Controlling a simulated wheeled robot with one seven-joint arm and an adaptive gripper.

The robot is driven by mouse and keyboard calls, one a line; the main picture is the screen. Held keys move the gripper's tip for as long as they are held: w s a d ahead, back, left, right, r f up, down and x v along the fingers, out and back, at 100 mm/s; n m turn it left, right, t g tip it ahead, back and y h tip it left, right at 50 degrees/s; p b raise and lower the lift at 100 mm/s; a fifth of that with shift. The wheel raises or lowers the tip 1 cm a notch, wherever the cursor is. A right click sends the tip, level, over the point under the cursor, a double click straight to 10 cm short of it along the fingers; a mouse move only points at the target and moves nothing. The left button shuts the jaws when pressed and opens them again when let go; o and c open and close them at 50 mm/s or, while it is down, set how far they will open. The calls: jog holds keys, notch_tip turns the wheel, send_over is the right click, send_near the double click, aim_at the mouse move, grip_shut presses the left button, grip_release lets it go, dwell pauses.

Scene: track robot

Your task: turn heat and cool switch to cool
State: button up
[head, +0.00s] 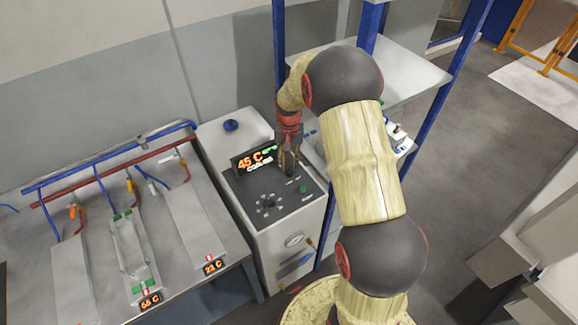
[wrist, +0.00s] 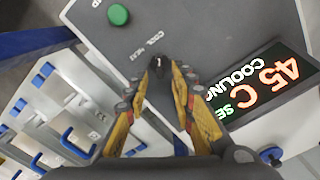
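The heat and cool switch (wrist: 158,64) is a small black knob with a white mark, on the dark control panel (wrist: 190,30). The labels "COOL" and "HEAT" are printed beside it in the wrist view. My gripper (wrist: 160,74) has its yellow fingers drawn together with the tips on either side of the knob, closed on it. In the head view my gripper (head: 288,172) points down at the panel and hides the switch. The display (head: 256,160) reads 45 C with "COOLING" below; it also shows in the wrist view (wrist: 262,85).
A green button (wrist: 118,14) and a round dial (head: 268,203) share the panel. A blue knob (head: 231,125) sits on the cabinet top. A bench (head: 110,240) with pipes stands left; a blue-framed shelf (head: 400,70) stands close behind. Open floor (head: 480,150) lies right.

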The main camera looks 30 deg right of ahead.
aim_at(289, 168)
notch_tip(289, 168, up, 9)
dwell(0.3)
dwell(0.5)
